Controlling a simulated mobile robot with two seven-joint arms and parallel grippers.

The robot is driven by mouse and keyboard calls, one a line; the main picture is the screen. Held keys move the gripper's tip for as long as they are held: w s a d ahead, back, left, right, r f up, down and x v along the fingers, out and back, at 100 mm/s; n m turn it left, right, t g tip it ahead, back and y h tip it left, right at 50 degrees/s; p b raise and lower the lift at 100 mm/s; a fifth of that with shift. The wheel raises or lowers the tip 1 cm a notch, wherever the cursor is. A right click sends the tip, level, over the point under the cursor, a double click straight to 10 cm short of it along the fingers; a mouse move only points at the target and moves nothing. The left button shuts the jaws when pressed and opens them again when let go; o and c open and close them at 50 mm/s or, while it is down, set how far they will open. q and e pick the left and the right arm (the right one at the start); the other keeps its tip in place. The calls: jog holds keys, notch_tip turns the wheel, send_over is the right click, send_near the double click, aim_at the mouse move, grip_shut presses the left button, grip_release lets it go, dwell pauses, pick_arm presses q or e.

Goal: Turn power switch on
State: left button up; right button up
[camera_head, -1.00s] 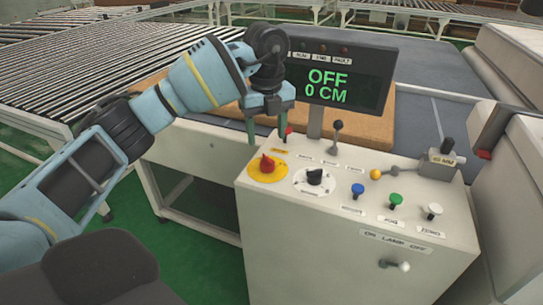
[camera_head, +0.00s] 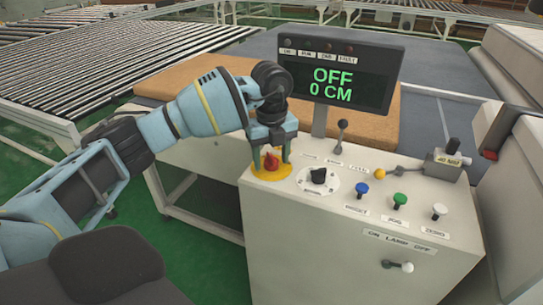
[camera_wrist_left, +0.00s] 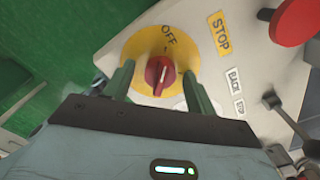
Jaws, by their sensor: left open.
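The power switch is a red rotary knob (camera_head: 270,161) on a yellow round plate (camera_head: 258,172), at the left of the control box top. My left gripper (camera_head: 270,157) is directly over the knob, fingers pointing down. In the wrist view its green fingers (camera_wrist_left: 157,84) are open, one on each side of the knob; contact cannot be told. The display (camera_head: 333,80) reads OFF, 0 CM. My right gripper is not in view.
The control box (camera_head: 300,235) also has a black selector (camera_head: 318,177), a black lever (camera_head: 341,132) and blue (camera_head: 361,189), green (camera_head: 399,200) and white buttons (camera_head: 439,211). A lamp toggle (camera_head: 398,266) is on its front. A red mushroom button (camera_wrist_left: 298,20) stands near the gripper.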

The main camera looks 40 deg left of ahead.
pick_arm(q)
jog(key=c, duration=1)
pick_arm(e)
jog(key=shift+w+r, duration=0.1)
